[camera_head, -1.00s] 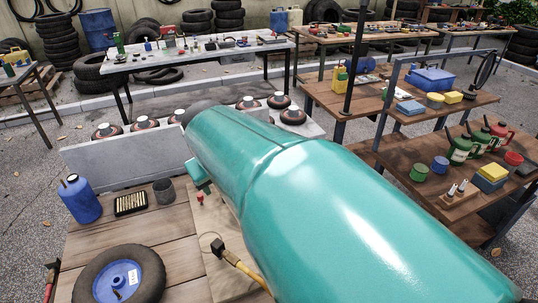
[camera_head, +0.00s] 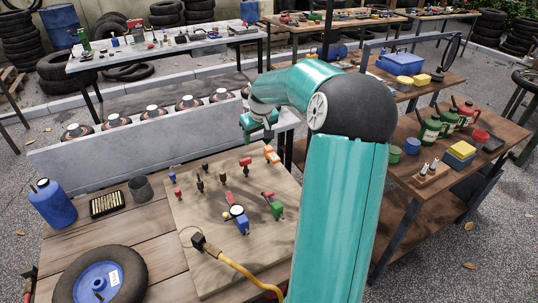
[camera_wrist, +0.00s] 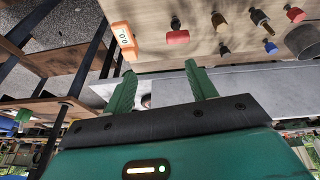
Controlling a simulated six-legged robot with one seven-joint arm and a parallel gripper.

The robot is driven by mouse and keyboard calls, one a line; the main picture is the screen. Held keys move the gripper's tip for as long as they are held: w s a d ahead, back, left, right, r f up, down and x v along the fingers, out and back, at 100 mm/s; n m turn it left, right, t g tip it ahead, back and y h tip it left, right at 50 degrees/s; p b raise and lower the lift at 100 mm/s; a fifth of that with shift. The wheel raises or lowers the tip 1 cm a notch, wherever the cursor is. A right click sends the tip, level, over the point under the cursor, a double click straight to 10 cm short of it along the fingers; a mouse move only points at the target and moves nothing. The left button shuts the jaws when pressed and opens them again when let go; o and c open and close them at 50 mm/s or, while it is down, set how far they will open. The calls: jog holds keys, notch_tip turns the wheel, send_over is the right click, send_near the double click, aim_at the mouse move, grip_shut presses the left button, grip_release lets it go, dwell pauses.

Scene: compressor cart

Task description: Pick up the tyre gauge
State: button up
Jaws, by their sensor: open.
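An orange gauge with a small white display (camera_head: 271,154) stands at the far right corner of a wooden board; it looks like the tyre gauge. In the wrist view the orange gauge (camera_wrist: 124,38) shows above the left finger, its display reading 0.0. A round white dial (camera_head: 237,211) also shows on the board, beside blue and red fittings. My gripper (camera_head: 258,124) hangs past the board's far edge, above and behind the orange gauge. In the wrist view my gripper (camera_wrist: 160,70) has its two green fingers spread, with nothing between them. The fingers and the gauge look apart.
The board (camera_head: 212,262) carries several small coloured fittings and a yellow hose (camera_head: 235,264). A grey ledge (camera_head: 100,162) with several round discs runs behind it.

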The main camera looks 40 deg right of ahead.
jog(key=m, duration=0.1)
send_near(270, 150)
jog(key=shift+t, duration=0.4)
jog(key=x, duration=1.2)
jog(key=shift+s+f, duration=0.15)
jog(key=shift+s, duration=0.2)
jog(key=c, duration=1)
